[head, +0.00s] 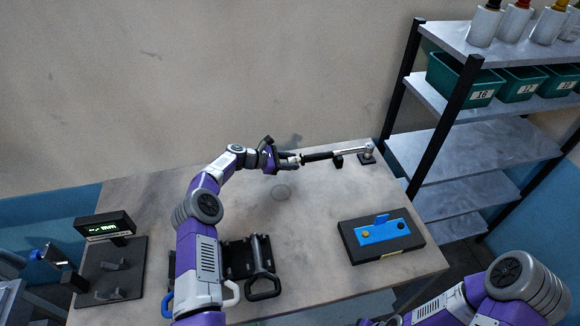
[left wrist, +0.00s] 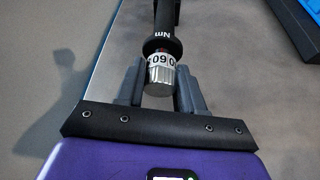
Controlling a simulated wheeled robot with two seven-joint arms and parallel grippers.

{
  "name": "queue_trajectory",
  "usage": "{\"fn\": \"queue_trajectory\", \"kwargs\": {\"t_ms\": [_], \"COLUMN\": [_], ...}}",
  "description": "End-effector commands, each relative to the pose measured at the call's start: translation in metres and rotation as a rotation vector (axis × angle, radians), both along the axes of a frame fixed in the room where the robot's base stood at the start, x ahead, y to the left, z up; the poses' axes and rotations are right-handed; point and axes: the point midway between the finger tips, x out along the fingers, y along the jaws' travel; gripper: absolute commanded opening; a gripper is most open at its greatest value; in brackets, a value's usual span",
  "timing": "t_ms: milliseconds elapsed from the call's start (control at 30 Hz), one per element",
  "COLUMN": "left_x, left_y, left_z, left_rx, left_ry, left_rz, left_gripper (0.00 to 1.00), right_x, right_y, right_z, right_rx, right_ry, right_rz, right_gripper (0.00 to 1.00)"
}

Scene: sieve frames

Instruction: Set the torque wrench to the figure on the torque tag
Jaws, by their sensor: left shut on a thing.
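The torque wrench (head: 320,156) lies at the back of the table, its black handle toward my left gripper and its silver head (head: 366,150) to the right. My left gripper (head: 295,160) is at the handle's end. In the left wrist view its fingers (left wrist: 160,88) are shut on the wrench's silver end knob (left wrist: 160,74), one on each side. A white scale ring (left wrist: 159,60) with black digits sits just above the knob, and "Nm" is printed on the handle. The digits are only partly readable. I cannot make out a torque tag. My right gripper is out of view.
Small black stands (head: 338,161) bear the wrench. A black case with a blue panel (head: 347,240) lies at the right. A display unit (head: 105,226) marked Nm stands at the left; a black holder (head: 239,262) is at the front. A shelf rack (head: 440,145) stands beyond the table.

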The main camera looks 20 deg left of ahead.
Motion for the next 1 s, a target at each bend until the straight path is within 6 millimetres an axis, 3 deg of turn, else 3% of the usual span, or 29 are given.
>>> {"fn": "queue_trajectory", "kwargs": {"t_ms": [200, 667, 700, 800, 1000], "left_x": [0.0007, 0.0005, 0.0005, 0.0005, 0.0003], "left_y": [0.0006, 0.0006, 0.0006, 0.0005, 0.0004], "left_z": [0.0000, 0.0013, 0.0013, 0.0012, 0.0006], "left_rx": [-0.032, -0.039, -0.039, -0.039, -0.039], "left_ry": [0.046, 0.055, 0.055, 0.055, 0.056], "left_rz": [0.002, 0.001, 0.001, 0.001, 0.000], "left_gripper": [0.07, 0.07, 0.44, 0.59, 0.60], "right_x": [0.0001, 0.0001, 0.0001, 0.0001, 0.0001], "right_y": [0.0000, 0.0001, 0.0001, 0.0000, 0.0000], "right_z": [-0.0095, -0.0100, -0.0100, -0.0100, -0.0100], "right_rx": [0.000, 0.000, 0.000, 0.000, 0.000], "right_ry": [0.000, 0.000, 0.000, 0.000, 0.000], "right_rz": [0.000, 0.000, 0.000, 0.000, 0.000], "right_gripper": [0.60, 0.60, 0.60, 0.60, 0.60]}}
